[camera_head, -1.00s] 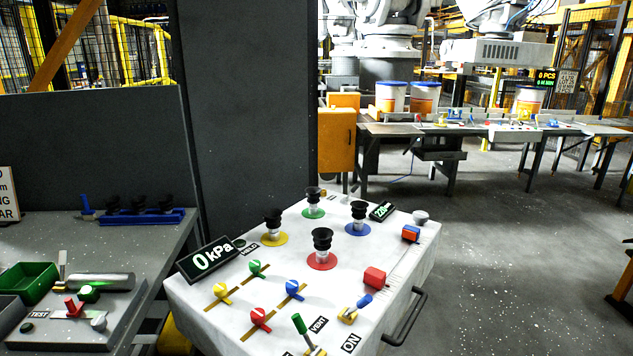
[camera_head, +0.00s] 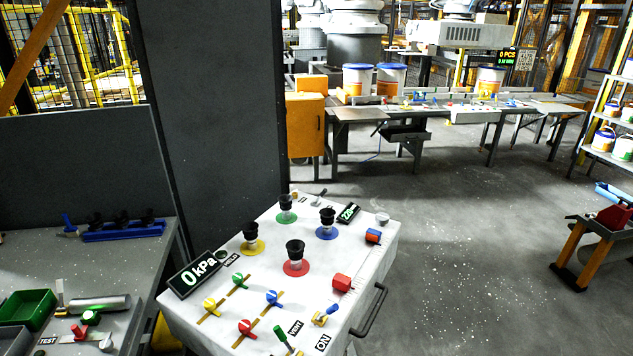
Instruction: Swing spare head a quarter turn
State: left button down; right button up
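The spare head appears to be the white box-shaped unit (camera_head: 315,262) in front of me. Its top carries several black suction cups on coloured discs, among them a red-disc cup (camera_head: 295,256) and a yellow-disc cup (camera_head: 252,238). Coloured valve knobs, a "0 kPa" display (camera_head: 197,272), a "220" display (camera_head: 348,213) and VENT and ON labels also sit on top. A dark bar handle (camera_head: 368,318) is on its right front side. Neither of my grippers is in view.
A grey bench (camera_head: 150,262) with a green bin (camera_head: 27,308) and a blue cup rack (camera_head: 122,231) is at left. A dark pillar (camera_head: 215,110) stands behind. A long table (camera_head: 350,118) with pails crosses the back. A shelf (camera_head: 603,155) is at right. Open floor lies right of the unit.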

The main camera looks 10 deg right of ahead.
aim_at(303, 289)
jog(key=i+l, duration=0.15)
jog(key=l, duration=0.2)
jog(key=i+l+u, duration=0.1)
jog(key=l, duration=0.3)
jog(key=i+l, duration=0.1)
jog(key=l, duration=0.25)
jog(key=i+l, duration=0.15)
jog(key=l, duration=0.2)
jog(key=u, duration=0.05)
